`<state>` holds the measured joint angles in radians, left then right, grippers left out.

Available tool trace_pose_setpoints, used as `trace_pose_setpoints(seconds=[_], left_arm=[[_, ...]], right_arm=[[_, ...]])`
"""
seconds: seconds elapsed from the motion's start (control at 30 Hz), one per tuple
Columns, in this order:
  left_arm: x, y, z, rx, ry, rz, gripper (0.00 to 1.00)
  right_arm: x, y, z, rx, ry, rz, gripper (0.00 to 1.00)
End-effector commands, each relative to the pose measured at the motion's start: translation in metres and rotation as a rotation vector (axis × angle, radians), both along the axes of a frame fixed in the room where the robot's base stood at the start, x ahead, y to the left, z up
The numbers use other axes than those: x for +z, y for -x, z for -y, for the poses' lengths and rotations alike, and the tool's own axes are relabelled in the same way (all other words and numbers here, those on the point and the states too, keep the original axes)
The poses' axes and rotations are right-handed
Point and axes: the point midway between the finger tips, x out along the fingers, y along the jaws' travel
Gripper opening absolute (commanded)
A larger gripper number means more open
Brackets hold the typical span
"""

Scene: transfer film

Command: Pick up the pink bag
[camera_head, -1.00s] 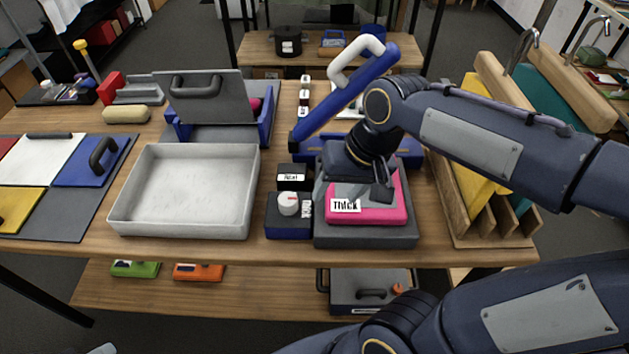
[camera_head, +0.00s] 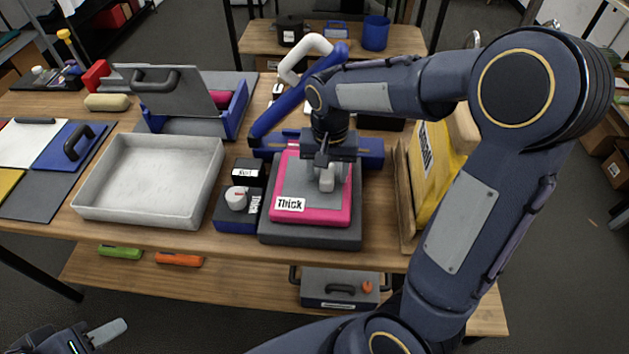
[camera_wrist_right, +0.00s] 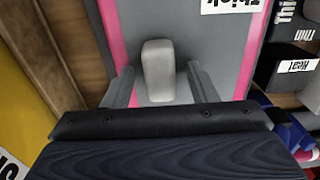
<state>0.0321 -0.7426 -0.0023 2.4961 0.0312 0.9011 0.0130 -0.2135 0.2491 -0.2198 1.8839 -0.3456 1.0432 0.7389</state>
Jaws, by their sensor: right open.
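The pink bag (camera_head: 322,206) is a flat pink-edged pad with a grey top and a white "Thick" label. It lies on a dark grey base (camera_head: 290,235) in the head view. It also shows in the right wrist view (camera_wrist_right: 226,50), with a pale grey upright handle (camera_wrist_right: 158,65) on its top. My right gripper (camera_head: 326,176) is directly over the pad, pointing down. In the right wrist view its open fingers (camera_wrist_right: 162,84) stand on either side of the handle, with small gaps. My left gripper (camera_head: 92,340) is partly cut off at the bottom left, away from the bag.
A pale empty tray (camera_head: 88,206) stands left of the pad. Between them is a dark blue box (camera_head: 235,220) with a white knob. A blue lever press (camera_head: 290,105) stands behind the pad. A wooden rack (camera_head: 404,200) with a yellow bag (camera_head: 432,165) is close on the right.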

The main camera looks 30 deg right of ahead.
Motion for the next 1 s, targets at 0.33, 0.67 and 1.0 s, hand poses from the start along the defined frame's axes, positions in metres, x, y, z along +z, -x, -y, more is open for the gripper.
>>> trace_pose_setpoints(seconds=[0.33,0.67,1.0], left_arm=[[0.0,0.0001,0.0,0.0,0.0,0.0,0.36],[0.0,0.0001,0.0,0.0,0.0,0.0,0.36],[-0.0007,0.0001,0.0001,0.0,0.0,0.0,0.36]], right_arm=[[-0.0036,-0.0001,0.0,0.0,-0.001,0.002,0.44],[-0.0034,-0.0002,-0.0001,0.001,-0.001,0.002,0.0],[0.0,-0.0006,-0.0001,0.001,-0.001,0.004,0.0]])
